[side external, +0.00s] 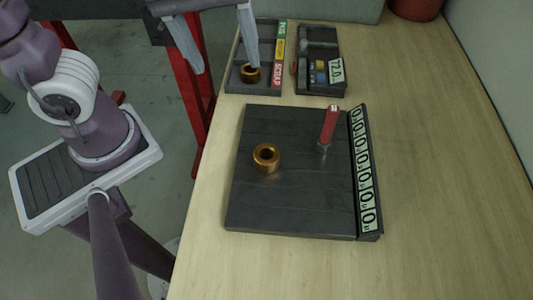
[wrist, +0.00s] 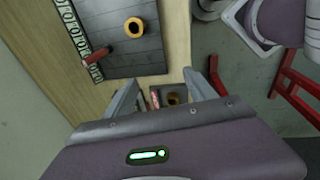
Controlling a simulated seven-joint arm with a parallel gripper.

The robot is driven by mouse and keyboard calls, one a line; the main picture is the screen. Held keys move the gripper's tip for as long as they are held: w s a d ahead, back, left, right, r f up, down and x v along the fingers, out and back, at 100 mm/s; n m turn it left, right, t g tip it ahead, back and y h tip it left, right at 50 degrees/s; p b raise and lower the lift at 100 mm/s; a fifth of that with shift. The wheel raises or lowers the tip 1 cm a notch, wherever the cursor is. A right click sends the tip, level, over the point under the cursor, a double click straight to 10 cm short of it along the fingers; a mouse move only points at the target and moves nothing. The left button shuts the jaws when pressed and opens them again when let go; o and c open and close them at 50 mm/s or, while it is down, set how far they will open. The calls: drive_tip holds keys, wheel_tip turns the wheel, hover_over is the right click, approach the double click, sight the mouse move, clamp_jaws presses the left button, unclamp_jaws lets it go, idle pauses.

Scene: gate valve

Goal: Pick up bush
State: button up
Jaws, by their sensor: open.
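One brass bush (side external: 262,165), a short ring with a dark hole, stands on the left part of the large dark board (side external: 290,215). The wrist view shows it too (wrist: 134,36). A second brass bush (side external: 248,79) sits on the small dark tray (side external: 240,86) with coloured labels, behind the board. In the wrist view this second bush (wrist: 173,98) appears between my fingers, partly beside my gripper body. My gripper (side external: 226,68) is open and empty, with its fingers above and around the small tray area in the side view. The fingers do not touch either bush.
A red-handled part (side external: 328,125) stands on the large board. A row of number labels (side external: 363,170) lines the board's right edge. Another dark tray (side external: 318,60) with small parts lies right of the labelled tray. The wooden table (side external: 440,200) is clear on the right.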

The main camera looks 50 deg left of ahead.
sight(268, 151)
drive_tip(key=d+f+n+g+y, duration=0.2)
drive_tip(key=d+f+n, duration=0.4)
drive_tip(key=d+n, duration=0.3)
drive_tip(key=f, duration=0.7)
drive_tip(key=shift+w+d+f, duration=0.1)
drive_tip(key=shift+d+f, duration=0.15)
drive_tip(key=shift+f, duration=0.1)
clamp_jaws()
